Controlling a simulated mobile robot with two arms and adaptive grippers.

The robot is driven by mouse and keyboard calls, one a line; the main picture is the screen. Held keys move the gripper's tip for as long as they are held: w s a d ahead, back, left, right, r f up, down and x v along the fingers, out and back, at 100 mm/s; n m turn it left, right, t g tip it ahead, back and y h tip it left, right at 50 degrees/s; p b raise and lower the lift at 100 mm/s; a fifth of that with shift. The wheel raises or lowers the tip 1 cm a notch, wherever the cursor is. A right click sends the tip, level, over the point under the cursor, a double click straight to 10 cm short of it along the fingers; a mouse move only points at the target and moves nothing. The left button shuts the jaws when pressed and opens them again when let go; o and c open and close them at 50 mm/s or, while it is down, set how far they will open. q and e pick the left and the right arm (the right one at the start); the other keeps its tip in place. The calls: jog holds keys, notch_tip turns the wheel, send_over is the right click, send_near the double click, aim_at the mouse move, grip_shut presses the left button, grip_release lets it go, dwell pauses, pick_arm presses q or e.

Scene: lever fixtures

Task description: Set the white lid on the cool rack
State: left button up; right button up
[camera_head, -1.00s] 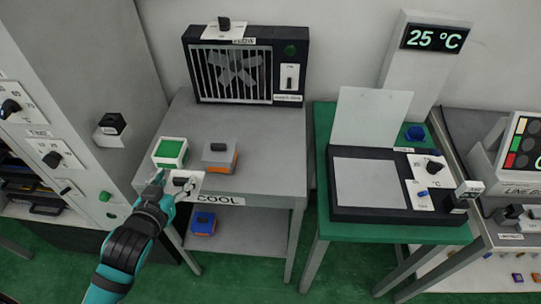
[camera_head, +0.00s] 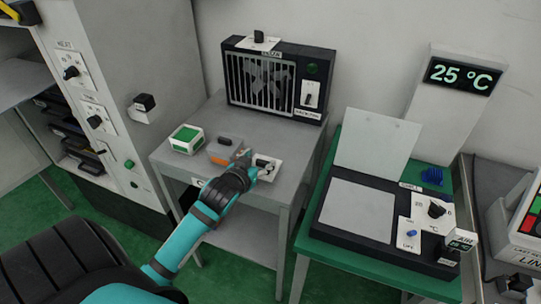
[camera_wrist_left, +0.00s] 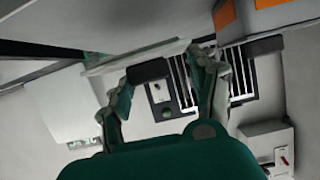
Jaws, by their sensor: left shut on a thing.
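The white lid (camera_head: 268,165), a flat white plate with a dark knob, is at the right front of the cool rack in the head view. My left gripper (camera_head: 247,160) is shut on its knob. In the left wrist view the fingers (camera_wrist_left: 160,85) close around the dark knob (camera_wrist_left: 148,72), with the white plate (camera_wrist_left: 120,61) edge-on beyond it. The cool rack (camera_head: 235,113) is a grey table; my arm partly hides its front label. I cannot tell whether the lid touches the top. My right gripper is not in view.
A green-topped white box (camera_head: 187,139) and a grey-and-orange box (camera_head: 224,151) stand on the rack left of the lid. A black fan unit (camera_head: 278,80) stands at the back. A green table (camera_head: 340,262) with a dark plate device is to the right.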

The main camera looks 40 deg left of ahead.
pick_arm(q)
jog(key=w, duration=0.6)
jog(key=shift+f+p, duration=0.15)
jog(key=shift+p, duration=0.15)
jog(key=shift+w+f, duration=0.25)
jog(key=shift+w, duration=0.25)
notch_tip(320, 180, down, 3)
jog(key=shift+f, duration=0.15)
jog(key=o, duration=1.1)
jog(key=shift+f, duration=0.15)
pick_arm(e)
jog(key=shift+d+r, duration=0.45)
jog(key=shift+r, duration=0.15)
pick_arm(q)
jog(key=shift+o, duration=0.2)
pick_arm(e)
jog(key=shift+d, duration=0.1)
pick_arm(q)
jog(key=shift+r, duration=0.2)
jog(key=shift+s, duration=0.35)
jog(key=v, duration=1.1)
jog(key=shift+s+d+r, duration=0.1)
jog(key=shift+s, duration=0.1)
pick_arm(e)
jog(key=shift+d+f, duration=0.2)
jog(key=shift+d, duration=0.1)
